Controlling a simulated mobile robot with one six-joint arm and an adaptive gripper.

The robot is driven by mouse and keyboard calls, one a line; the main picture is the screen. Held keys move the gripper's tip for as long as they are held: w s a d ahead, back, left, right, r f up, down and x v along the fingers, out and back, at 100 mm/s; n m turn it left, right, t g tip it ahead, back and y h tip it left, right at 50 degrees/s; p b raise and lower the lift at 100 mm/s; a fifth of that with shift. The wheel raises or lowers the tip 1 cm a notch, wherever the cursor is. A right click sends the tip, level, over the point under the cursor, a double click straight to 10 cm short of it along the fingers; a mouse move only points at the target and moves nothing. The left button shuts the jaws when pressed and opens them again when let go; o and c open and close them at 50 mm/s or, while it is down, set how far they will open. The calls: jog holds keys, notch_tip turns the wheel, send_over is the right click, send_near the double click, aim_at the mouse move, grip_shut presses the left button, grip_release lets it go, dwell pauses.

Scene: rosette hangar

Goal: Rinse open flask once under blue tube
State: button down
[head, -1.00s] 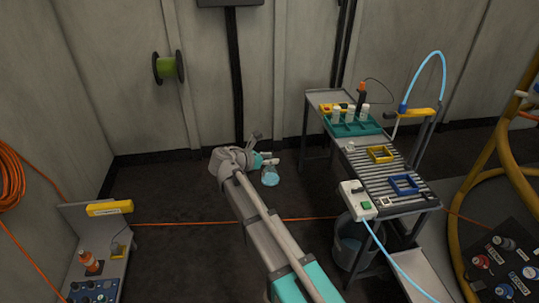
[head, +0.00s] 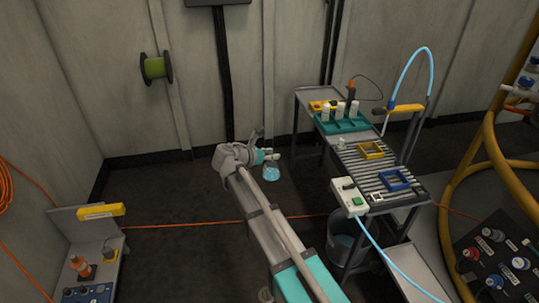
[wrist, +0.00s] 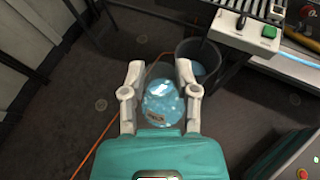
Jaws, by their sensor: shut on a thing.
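A clear round flask (head: 271,173) with pale blue liquid hangs upright in my gripper (head: 266,156), above the dark floor and left of the metal bench. In the wrist view the flask (wrist: 160,105) sits between the two pale fingers of my gripper (wrist: 159,82), which is shut on it. Its neck is mostly hidden, and I cannot tell whether its mouth is open. The blue tube (head: 425,52) arches above the right back of the bench, by a yellow bar. The flask is well apart from the tube.
The slatted bench (head: 376,170) holds a teal rack (head: 342,123) with white bottles, a yellow frame (head: 370,150), a blue frame (head: 394,181) and a white switch box (head: 349,197). A bucket (head: 340,244) stands below its front. An orange cable (head: 190,224) crosses the floor.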

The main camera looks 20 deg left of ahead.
jog(key=c, duration=1)
grip_release()
jog(key=shift+c, duration=0.2)
grip_shut()
jog(key=shift+a, duration=0.1)
